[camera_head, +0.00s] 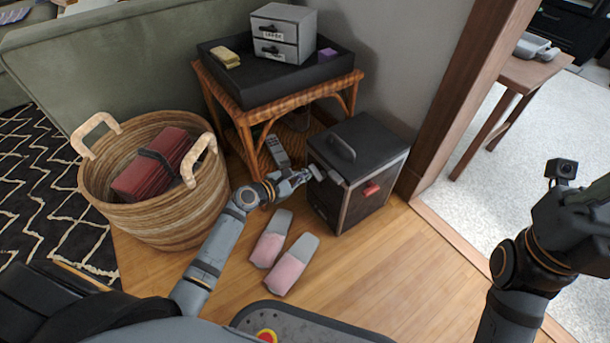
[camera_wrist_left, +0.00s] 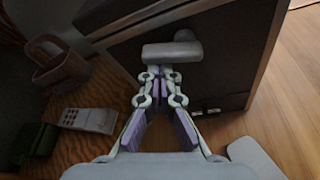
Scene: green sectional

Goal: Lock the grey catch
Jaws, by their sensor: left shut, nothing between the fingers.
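The grey catch (camera_head: 316,172) is a T-shaped grey knob on the front face of a dark box (camera_head: 362,160) with a black lid. In the left wrist view the catch (camera_wrist_left: 172,52) has its bar lying roughly sideways, slightly tilted. My left gripper (camera_head: 306,176) is shut and empty, its fingertips (camera_wrist_left: 160,72) right at the catch's near side; I cannot tell whether they touch it. A red catch (camera_head: 371,188) sits on the box's right-hand face. My right gripper (camera_head: 585,225) is at the right edge, far from the box, its fingers unclear.
A woven basket (camera_head: 160,225) holding a red bundle stands left of my left arm. A wicker table (camera_head: 240,120) with a black tray stands behind. Two pink-grey slippers (camera_head: 280,255) lie on the floor before the box. A wooden door frame (camera_head: 470,90) rises right. Floor right of the box is clear.

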